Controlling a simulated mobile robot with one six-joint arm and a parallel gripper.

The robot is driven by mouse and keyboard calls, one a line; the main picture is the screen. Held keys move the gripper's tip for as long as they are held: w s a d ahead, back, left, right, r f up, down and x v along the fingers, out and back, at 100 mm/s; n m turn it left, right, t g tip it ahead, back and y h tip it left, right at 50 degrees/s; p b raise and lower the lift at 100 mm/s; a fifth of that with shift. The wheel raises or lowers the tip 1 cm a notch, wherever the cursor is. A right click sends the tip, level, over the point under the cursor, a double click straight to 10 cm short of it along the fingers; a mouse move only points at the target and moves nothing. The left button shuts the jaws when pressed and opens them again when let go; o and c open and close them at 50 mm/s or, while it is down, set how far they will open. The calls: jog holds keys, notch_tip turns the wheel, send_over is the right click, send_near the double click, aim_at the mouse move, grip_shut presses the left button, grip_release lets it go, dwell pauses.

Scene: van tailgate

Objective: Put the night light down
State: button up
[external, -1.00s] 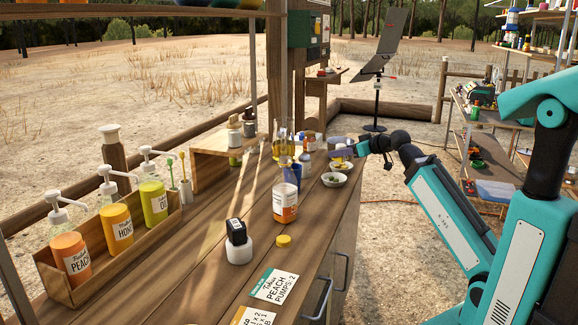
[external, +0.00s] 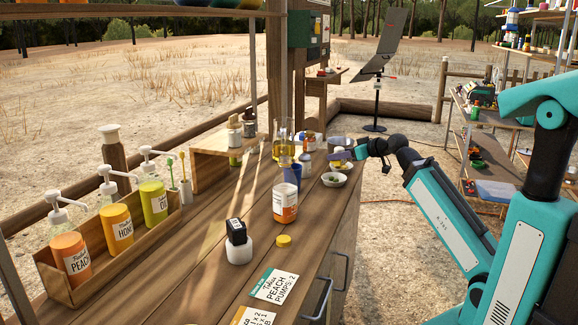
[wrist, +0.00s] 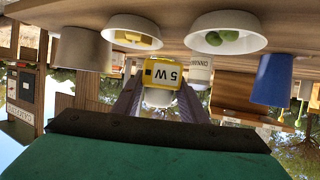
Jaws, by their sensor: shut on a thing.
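The night light, a small yellow block marked "5 W" with a white part below it, shows in the middle of the wrist view (wrist: 162,74). My gripper (wrist: 160,98) is shut on it, with a purple-grey finger on each side. The wrist picture is upside down, with the bench top at its upper edge. In the external view my gripper (external: 346,155) is over the far right part of the wooden bench (external: 262,240), near the small bowls. The night light is too small and covered there to make out clearly. I cannot tell whether it touches the bench.
Close by are a bowl with green pieces (wrist: 226,40), a bowl with something yellow (wrist: 118,28), a grey cup (wrist: 82,50), a blue cup (wrist: 271,80) and a white labelled jar (wrist: 200,70).

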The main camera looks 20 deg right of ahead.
jog(key=shift+w+a+p, duration=0.15)
jog(key=shift+w+p, duration=1.05)
jog(key=shift+p, duration=0.65)
jog(key=shift+w+a+p, duration=0.15)
jog(key=shift+w+p, duration=1)
jog(key=shift+p, duration=0.7)
jog(key=shift+w+p, duration=0.15)
jog(key=shift+p, duration=0.55)
jog(key=w+p, duration=0.1)
jog(key=p, duration=0.3)
jog(key=shift+a, duration=0.2)
jog(key=w+p, duration=0.1)
jog(key=p, duration=0.5)
jog(key=shift+f, duration=0.15)
send_over(315, 163)
jog(key=shift+s+a+f+p, duration=0.15)
jog(key=shift+f+p, duration=0.3)
jog(key=shift+f, duration=0.1)
jog(key=shift+f, duration=0.15)
jog(key=shift+f, duration=1.6)
jog(key=shift+f, duration=0.2)
